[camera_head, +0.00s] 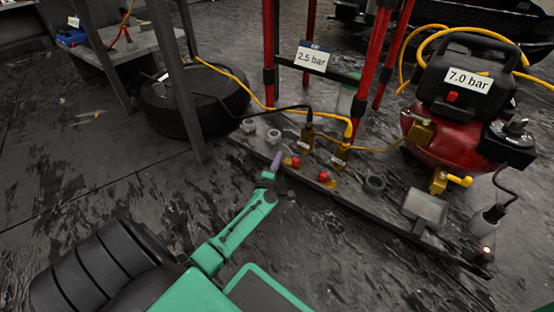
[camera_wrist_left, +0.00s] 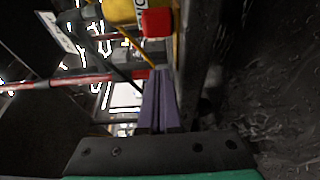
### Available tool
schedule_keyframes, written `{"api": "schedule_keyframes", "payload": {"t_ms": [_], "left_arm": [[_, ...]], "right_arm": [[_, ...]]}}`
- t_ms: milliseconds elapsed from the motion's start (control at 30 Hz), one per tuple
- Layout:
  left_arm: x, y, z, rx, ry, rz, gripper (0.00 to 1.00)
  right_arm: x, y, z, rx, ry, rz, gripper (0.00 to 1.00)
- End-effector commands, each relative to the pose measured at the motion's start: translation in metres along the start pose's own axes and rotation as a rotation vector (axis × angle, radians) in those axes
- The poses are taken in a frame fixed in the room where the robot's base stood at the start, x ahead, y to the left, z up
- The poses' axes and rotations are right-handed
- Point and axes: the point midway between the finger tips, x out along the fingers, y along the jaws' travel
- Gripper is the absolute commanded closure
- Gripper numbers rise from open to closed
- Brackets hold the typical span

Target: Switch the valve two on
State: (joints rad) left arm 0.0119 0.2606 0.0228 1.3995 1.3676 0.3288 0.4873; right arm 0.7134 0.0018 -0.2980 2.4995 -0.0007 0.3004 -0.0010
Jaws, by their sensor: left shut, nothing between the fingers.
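Two small brass valves with red knobs stand on the dark base plate (camera_head: 400,232): a left red knob (camera_head: 296,161) and a right red knob (camera_head: 324,176). I cannot read which is valve two. My left gripper (camera_head: 276,161) has purple fingers, shut and empty, just left of the left red knob and apart from it. In the left wrist view the shut fingers (camera_wrist_left: 160,102) point toward a red knob (camera_wrist_left: 157,22) on a yellow body (camera_wrist_left: 118,12), with a gap between. My right gripper is not in view.
A red compressor (camera_head: 438,142) labelled 7.0 bar stands at right. A 2.5 bar sign (camera_head: 312,58) hangs among red posts. A yellow hose (camera_head: 235,78) runs to the valves. A black tyre (camera_head: 190,100) lies at left behind a grey table leg.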

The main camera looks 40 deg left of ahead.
Motion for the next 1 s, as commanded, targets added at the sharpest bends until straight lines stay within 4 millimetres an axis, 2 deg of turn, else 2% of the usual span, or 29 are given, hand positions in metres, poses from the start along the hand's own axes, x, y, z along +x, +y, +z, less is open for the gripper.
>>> {"api": "schedule_keyframes", "payload": {"t_ms": [33,200,400,567,1000], "left_arm": [[-0.015,0.002,0.002,0.002,-0.005,-0.010,1.00],[-0.054,0.003,0.001,0.002,-0.003,-0.009,1.00],[-0.090,0.001,0.000,0.001,-0.002,-0.007,1.00],[-0.099,0.000,0.000,0.001,-0.001,-0.005,1.00],[-0.099,-0.001,0.000,0.001,0.000,-0.004,1.00]], "right_arm": [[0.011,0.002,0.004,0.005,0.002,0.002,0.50],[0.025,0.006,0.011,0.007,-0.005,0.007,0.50],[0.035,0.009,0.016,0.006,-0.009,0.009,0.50],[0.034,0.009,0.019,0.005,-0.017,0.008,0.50],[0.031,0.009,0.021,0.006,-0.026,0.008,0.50]]}}
